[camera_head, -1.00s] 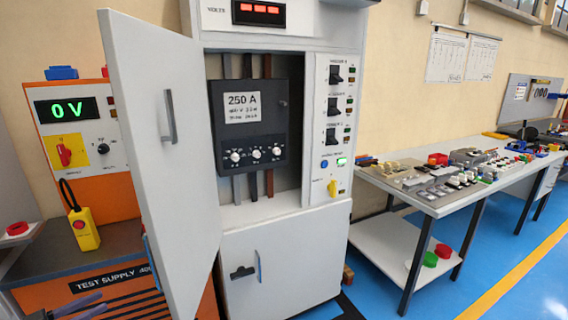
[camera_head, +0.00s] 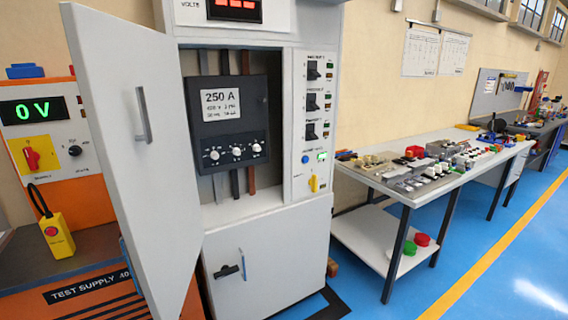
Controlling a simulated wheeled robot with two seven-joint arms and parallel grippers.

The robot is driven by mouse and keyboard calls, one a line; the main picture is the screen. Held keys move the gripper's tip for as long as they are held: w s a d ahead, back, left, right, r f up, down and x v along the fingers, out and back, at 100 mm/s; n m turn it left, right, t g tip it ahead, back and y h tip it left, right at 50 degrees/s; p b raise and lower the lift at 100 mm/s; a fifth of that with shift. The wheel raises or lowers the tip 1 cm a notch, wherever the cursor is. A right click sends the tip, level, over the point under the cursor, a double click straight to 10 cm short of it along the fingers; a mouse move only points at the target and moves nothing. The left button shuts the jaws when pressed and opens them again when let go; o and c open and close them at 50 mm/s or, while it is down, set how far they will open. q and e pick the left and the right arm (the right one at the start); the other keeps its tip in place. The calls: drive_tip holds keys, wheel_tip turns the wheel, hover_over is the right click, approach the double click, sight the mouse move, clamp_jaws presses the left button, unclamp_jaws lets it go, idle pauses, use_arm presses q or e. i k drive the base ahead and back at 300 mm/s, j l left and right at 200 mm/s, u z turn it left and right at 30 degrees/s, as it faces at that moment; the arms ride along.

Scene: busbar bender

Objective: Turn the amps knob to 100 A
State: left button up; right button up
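A black breaker unit (camera_head: 235,112) marked 250 A sits inside the open grey cabinet, with three white knobs in a row low on its face: left knob (camera_head: 214,155), middle knob (camera_head: 237,151) and right knob (camera_head: 257,147). Their scale labels are too small to read, so I cannot tell which is the amps knob. On the orange test supply at left, a display (camera_head: 34,110) reads 0 V, above a red switch (camera_head: 31,158) on a yellow plate and a small black knob (camera_head: 75,151). Neither gripper is in view.
The cabinet door (camera_head: 140,200) stands open toward me, between the test supply and the cabinet interior. A yellow pendant (camera_head: 57,236) rests on the supply's ledge. A bench (camera_head: 415,196) with many parts stands at right.

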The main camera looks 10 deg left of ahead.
sight(214, 154)
drive_tip(key=i+j+z, duration=0.1)
drive_tip(key=j, duration=0.65)
drive_tip(key=i+j, duration=0.1)
drive_tip(key=j, duration=0.7)
drive_tip(key=i+j+z, duration=0.15)
drive_tip(key=j, duration=0.6)
drive_tip(key=l+u, duration=0.15)
drive_tip(key=l, duration=0.25)
drive_tip(key=k+l+u, duration=0.2)
drive_tip(key=l, duration=0.2)
drive_tip(key=l+u, duration=0.15)
drive_tip(key=l, duration=0.3)
